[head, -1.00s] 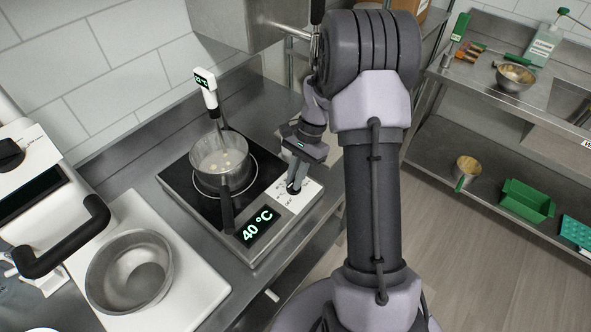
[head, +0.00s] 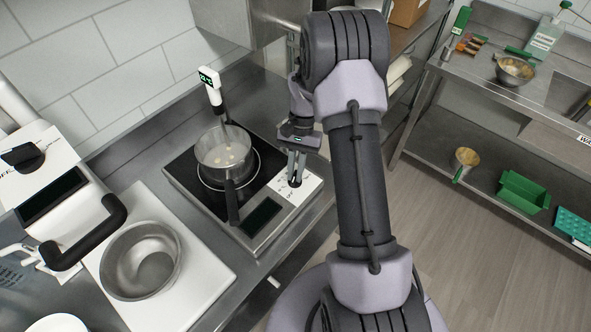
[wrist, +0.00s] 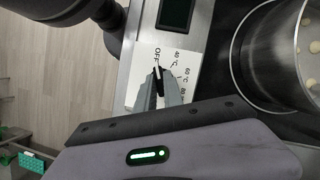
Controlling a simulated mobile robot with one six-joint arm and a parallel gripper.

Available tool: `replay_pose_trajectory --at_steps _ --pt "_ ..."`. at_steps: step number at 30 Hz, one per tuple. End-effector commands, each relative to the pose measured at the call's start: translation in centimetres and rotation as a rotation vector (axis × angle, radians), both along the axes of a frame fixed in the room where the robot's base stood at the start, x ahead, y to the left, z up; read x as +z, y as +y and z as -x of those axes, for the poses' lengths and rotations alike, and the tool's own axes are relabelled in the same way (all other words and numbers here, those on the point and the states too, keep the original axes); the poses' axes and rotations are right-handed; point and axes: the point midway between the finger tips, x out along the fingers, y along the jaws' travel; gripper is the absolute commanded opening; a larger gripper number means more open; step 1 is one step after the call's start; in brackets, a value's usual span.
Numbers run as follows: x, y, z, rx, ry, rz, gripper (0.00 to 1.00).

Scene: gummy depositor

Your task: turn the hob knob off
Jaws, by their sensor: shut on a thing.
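The hob (head: 256,246) is a black and steel plate on the counter, and its display (head: 262,214) is dark. The hob knob (wrist: 159,73) is small and black on a white dial panel (wrist: 181,55) marked OFF and with temperatures. In the wrist view the knob points near the OFF mark. My gripper (head: 296,182) is over the panel in the head view, shut on the knob; its fingertips (wrist: 159,82) hide part of the knob in the wrist view.
A pot (head: 222,152) with pale pieces sits on the hob, its handle towards the front, with a white thermometer (head: 210,88) in it. A steel bowl (head: 141,262) stands on a white board (head: 204,283) to the left. A white machine with a black handle (head: 84,236) is further left.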

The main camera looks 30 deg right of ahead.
Motion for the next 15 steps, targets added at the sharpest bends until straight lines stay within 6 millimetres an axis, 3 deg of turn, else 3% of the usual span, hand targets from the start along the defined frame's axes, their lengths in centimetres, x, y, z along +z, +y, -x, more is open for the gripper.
replay_pose_trajectory --at_steps 8,9,11,12,15 --pt "0.02 -0.03 -0.04 0.002 -0.002 0.001 0.00" --pt "0.03 -0.04 -0.04 0.002 -0.002 0.001 0.18" --pt "0.02 -0.03 -0.04 0.002 -0.002 0.001 0.29" --pt "0.03 -0.02 -0.04 0.001 -0.002 0.001 0.34" --pt "0.02 -0.02 -0.02 0.001 -0.001 0.000 0.34"
